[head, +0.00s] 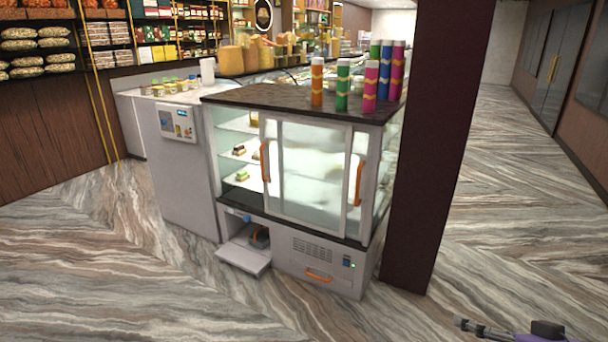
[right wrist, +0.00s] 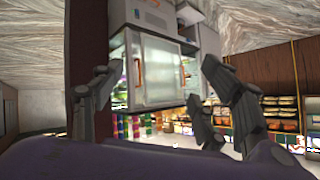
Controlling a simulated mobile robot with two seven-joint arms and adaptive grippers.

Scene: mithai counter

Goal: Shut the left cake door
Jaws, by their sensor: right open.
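The glass cake case (head: 300,228) stands in the middle of the head view. Its left sliding door (head: 310,165), with an orange upright handle (head: 264,162), sits to the right, overlapping the right door. The left part of the case is open, showing shelves with small cakes (head: 240,150). The right door has an orange handle (head: 358,182). My right gripper (head: 470,327) shows at the bottom right of the head view, well apart from the case. In the right wrist view its fingers (right wrist: 165,95) are spread and empty, with the case (right wrist: 160,72) upside down beyond. My left gripper is out of view.
A dark pillar (head: 430,150) stands close against the case's right side. Several coloured bottles (head: 343,85) stand on the case top. Below, a small flap or drawer (head: 243,257) sticks out at the lower left. A grey cabinet (head: 183,165) adjoins on the left. The floor in front is clear.

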